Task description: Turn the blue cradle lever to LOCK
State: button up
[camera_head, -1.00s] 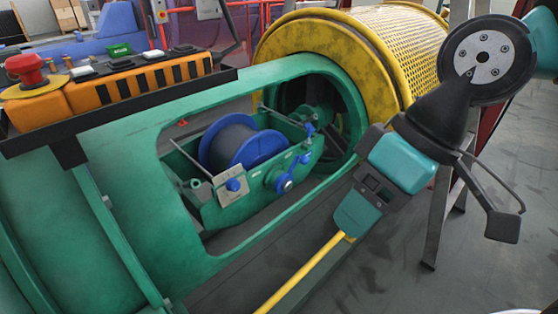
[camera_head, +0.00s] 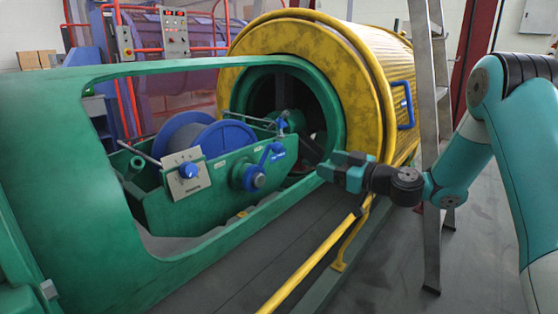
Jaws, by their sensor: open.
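The blue cradle lever (camera_head: 266,157) is on the side wall of the green cradle (camera_head: 215,195), inside the opening of the green tube. Its round hub is low and its handle slants up to the right. A blue knob (camera_head: 188,170) sits on a pale marked plate left of it; its markings are too small to read. My gripper (camera_head: 326,171) is to the right of the lever, at about the height of its hub in the picture, and apart from it. It points left and is open and empty, with its fingers small in view.
A blue spool (camera_head: 205,138) lies in the cradle. A yellow rail (camera_head: 310,262) runs along the front, below my gripper. A ladder (camera_head: 428,130) stands at right, near my arm.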

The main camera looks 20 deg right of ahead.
aim_at(282, 149)
jog(key=p+x, duration=0.1)
jog(key=x, duration=1.5)
jog(key=shift+w+a, duration=0.3)
jog(key=shift+c, duration=0.4)
grip_shut()
